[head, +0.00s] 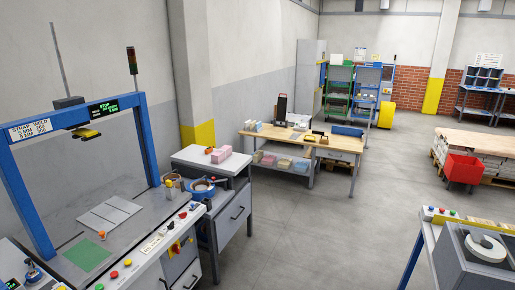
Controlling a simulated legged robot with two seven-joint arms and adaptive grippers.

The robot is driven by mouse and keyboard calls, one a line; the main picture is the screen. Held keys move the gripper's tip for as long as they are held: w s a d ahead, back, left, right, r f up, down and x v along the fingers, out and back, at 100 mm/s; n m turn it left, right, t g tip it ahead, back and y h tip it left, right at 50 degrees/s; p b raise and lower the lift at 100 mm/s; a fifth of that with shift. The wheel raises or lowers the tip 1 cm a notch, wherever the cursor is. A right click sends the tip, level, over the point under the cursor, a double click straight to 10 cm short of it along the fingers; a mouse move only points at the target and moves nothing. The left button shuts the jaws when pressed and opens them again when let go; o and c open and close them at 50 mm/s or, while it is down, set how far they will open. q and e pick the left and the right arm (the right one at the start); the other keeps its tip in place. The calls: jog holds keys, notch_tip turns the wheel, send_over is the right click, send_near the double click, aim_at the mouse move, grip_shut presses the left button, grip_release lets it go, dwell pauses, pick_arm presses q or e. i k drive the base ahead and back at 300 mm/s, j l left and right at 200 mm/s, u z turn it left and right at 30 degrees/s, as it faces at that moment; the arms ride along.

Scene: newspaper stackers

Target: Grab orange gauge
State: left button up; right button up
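No object stands out clearly as the orange gauge. A small orange item (209,150) lies on the white-topped cabinet (187,153) left of centre, beside a pink block (222,154). It is too small to tell what it is. Another small orange spot (169,183) shows at the right end of the strapping machine's table, by a brownish box. Neither of my grippers is in view, so nothing shows of what they hold.
The blue-framed strapping machine (145,138) fills the left. A wooden workbench (262,133) with small items stands beyond the cabinet. A red bin (462,168) and a grey machine (462,250) stand at the right. The grey floor (325,235) between is clear.

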aim_at(210, 149)
jog(key=i+u, duration=0.15)
jog(key=i, duration=0.4)
jog(key=i+l+u, duration=0.15)
jog(key=i, duration=0.35)
jog(key=i+l+u, duration=0.15)
jog(key=i, duration=0.35)
jog(key=i+l+u, duration=0.15)
jog(key=i+l, duration=0.15)
jog(key=i, duration=0.25)
jog(key=i+l+u, duration=0.15)
jog(key=i+l, duration=0.2)
jog(key=i+l+z, duration=0.8)
jog(key=i+z, duration=0.25)
jog(key=i, duration=0.2)
jog(key=i+z, duration=0.35)
jog(key=i+u, duration=0.1)
jog(key=i, duration=0.35)
jog(key=i+l+u, duration=0.15)
jog(key=i, duration=0.35)
jog(key=i+u, duration=0.1)
jog(key=i, duration=0.35)
jog(key=i+l+u, duration=0.1)
jog(key=i, duration=0.35)
jog(key=l, duration=0.1)
